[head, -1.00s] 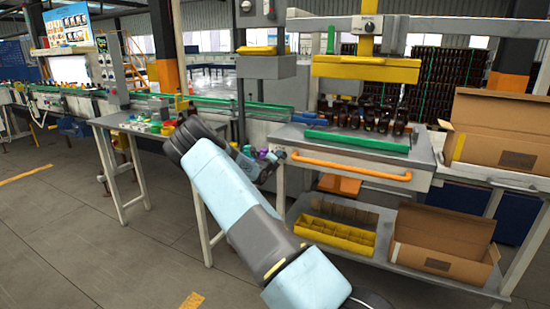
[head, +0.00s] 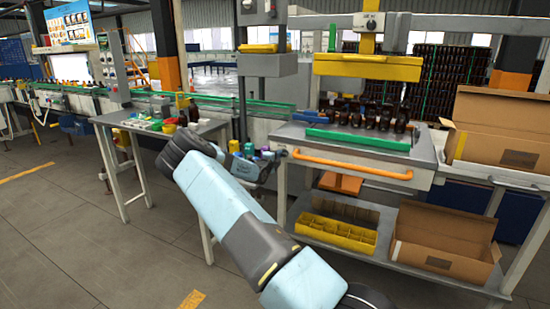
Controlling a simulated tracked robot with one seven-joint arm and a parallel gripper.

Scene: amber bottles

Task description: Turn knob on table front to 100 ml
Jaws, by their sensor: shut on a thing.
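The steel table (head: 290,132) with the orange handle bar stands right of centre. The knob (head: 281,153) is a small dark piece at the left end of its front, partly hidden by my gripper. My gripper (head: 270,159) is at this knob and shut on it. My blue arm reaches up to it from the bottom right and hides part of the wrist. The knob's scale and pointer are too small to read.
Amber bottles (head: 372,117) stand on the table behind a green bar (head: 358,139), under a yellow press head (head: 366,68). A side table (head: 205,127) with small items is at left.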

